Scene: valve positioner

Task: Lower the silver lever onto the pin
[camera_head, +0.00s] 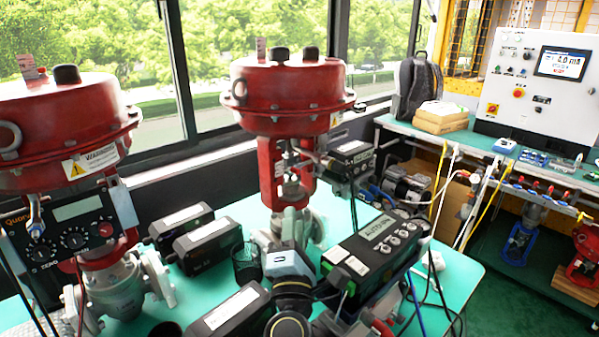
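The middle red valve actuator (285,95) stands upright on the table, with small metal stem parts (289,158) inside its red yoke. A silver lever cannot be told apart for certain among these parts, and I cannot make out the pin. A black positioner box (375,246) with an "AUTO" label and several round knobs lies tilted in front of the valve, to its right. My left gripper (291,266) is at the bottom centre, left of this box and below the valve's yoke. Its fingertips are not clear. My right gripper cannot be made out.
Several black boxes (208,246) sit on the teal table (462,270). A second red actuator (62,120) with a dial unit stands at left. Cables hang at the table's right side. Behind are a bench with a backpack (415,85) and a white control panel (537,85).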

